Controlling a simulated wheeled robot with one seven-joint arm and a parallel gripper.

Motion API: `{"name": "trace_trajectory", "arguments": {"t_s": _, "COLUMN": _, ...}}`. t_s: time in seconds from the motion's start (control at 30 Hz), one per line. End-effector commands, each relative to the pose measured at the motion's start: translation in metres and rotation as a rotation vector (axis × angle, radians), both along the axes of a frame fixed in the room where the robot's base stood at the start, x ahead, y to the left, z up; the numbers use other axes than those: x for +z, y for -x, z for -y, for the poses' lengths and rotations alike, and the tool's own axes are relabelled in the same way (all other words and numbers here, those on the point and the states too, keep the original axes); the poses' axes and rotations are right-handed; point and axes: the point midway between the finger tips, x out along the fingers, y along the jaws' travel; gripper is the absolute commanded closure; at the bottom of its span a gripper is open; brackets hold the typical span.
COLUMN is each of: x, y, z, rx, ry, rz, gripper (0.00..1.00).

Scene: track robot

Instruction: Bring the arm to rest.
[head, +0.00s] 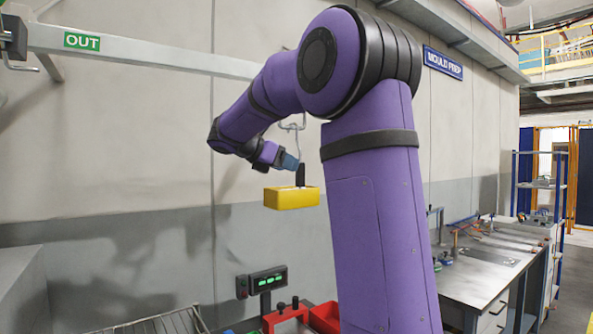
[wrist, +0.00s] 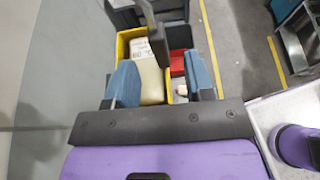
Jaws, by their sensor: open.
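My purple arm (head: 370,200) is raised and bent over to the left in the head view. My gripper (head: 289,162) is at its end, near a wire hook and the dark upright piece above a yellow bin (head: 292,199). In the wrist view my gripper (wrist: 161,78) has its two blue fingers spread apart. A dark upright bar (wrist: 157,38) shows between and beyond them; I cannot tell whether they touch it. The yellow bin (wrist: 121,47) holds a white box, a cream item and a red item. My fingers partly cover it.
A pale overhead rail with a green OUT sign (head: 82,41) runs along the wall. Below are a control box with green lights (head: 268,280) and a red bin (head: 325,317). A workbench (head: 485,255) stands at right. Floor with a yellow line (wrist: 213,50) shows beyond the bin.

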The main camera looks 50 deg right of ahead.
Motion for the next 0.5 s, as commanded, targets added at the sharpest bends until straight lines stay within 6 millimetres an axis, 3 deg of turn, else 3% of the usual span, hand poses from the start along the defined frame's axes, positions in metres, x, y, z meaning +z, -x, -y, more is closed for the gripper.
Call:
{"name": "trace_trajectory", "arguments": {"t_s": 0.2, "x": 0.014, "y": -0.009, "z": -0.033, "rx": 0.002, "ry": -0.001, "rz": 0.001, "gripper": 0.51}}
{"name": "trace_trajectory", "arguments": {"t_s": 0.5, "x": 0.021, "y": -0.011, "z": -0.048, "rx": 0.0, "ry": -0.001, "rz": 0.0, "gripper": 0.51}}
